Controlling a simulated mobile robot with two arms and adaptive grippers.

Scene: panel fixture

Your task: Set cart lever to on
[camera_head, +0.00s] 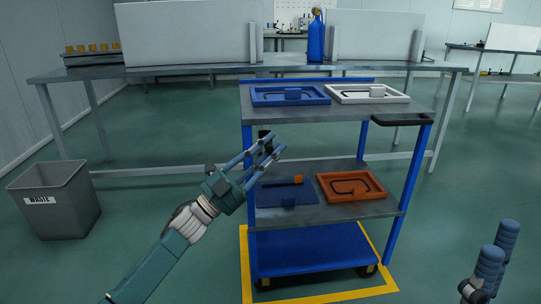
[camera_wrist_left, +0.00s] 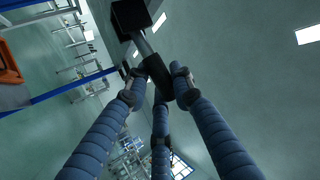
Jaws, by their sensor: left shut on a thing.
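The cart (camera_head: 335,112) has blue posts and grey shelves. Its lever shows in the left wrist view as a grey rod with a black grip (camera_wrist_left: 158,76) coming from a black block (camera_wrist_left: 130,16). In the head view a dark part of the lever (camera_head: 264,134) shows by the cart's left front post, mostly behind my fingers. My left gripper (camera_head: 266,150) is shut on the lever's grip; the fingertips (camera_wrist_left: 157,88) close around it in the left wrist view. My right gripper (camera_head: 490,268) is at the lower right, away from the cart, its finger opening unclear.
The top shelf holds a blue tray (camera_head: 270,98) and a white tray (camera_head: 350,97). The middle shelf holds an orange tray (camera_head: 335,193) and a blue panel (camera_head: 272,190). A waste bin (camera_head: 70,212) stands left. A long table (camera_head: 185,73) stands behind. Floor right of the cart is clear.

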